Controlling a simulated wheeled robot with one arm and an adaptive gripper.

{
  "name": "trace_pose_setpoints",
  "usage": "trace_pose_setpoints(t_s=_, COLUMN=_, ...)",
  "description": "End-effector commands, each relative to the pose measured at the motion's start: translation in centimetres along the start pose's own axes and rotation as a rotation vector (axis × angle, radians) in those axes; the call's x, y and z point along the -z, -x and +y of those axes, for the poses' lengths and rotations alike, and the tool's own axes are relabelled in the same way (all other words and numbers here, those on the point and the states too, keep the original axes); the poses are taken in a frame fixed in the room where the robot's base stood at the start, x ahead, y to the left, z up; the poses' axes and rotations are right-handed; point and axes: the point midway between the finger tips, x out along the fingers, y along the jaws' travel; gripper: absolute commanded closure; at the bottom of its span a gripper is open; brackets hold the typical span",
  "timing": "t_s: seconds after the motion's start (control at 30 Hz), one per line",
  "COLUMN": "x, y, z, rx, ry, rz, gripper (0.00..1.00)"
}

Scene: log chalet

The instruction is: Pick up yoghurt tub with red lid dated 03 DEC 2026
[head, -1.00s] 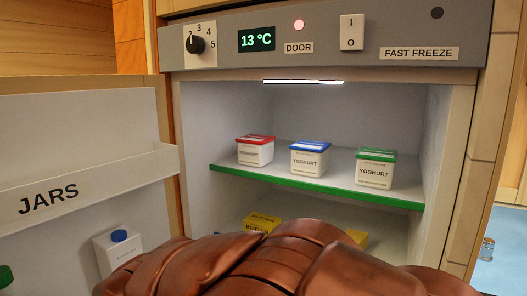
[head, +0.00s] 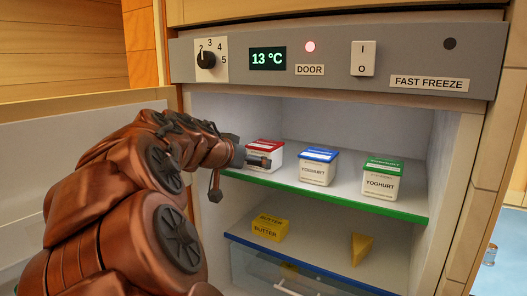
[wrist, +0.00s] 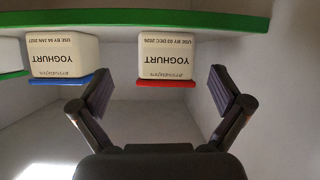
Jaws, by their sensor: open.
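The yoghurt tub with a red lid (head: 265,147) stands at the left of the green-edged upper shelf (head: 330,198). In the upside-down wrist view the same tub (wrist: 167,55) shows "USE BY 03 DEC 2026". My gripper (head: 245,160) is in front of it, partly covering it in the head view. In the wrist view my gripper (wrist: 160,75) is open and empty, with one finger on each side of the tub's line and gaps to both. Whether the fingertips reach alongside the tub is hard to tell.
A blue-lidded tub (head: 318,170) and a green-lidded tub (head: 381,181) stand to the right on the same shelf. Butter (head: 269,228) and a yellow wedge (head: 361,250) sit on the blue-edged shelf below. The fridge's left wall is close to my gripper.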

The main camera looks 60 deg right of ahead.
Motion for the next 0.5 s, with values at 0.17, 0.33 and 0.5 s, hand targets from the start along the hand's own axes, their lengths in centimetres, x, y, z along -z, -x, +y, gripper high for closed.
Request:
trace_pose_setpoints(t_s=0.17, x=3.9, y=-0.7, z=-0.2, rx=-0.019, ry=-0.061, rz=0.089, gripper=0.0)
trace_pose_setpoints(t_s=0.33, x=5.0, y=-1.3, z=-0.4, rx=-0.021, ry=-0.079, rz=0.114, gripper=0.0)
trace_pose_setpoints(t_s=0.5, x=5.2, y=-3.0, z=-0.4, rx=-0.02, ry=-0.077, rz=0.113, gripper=0.0)
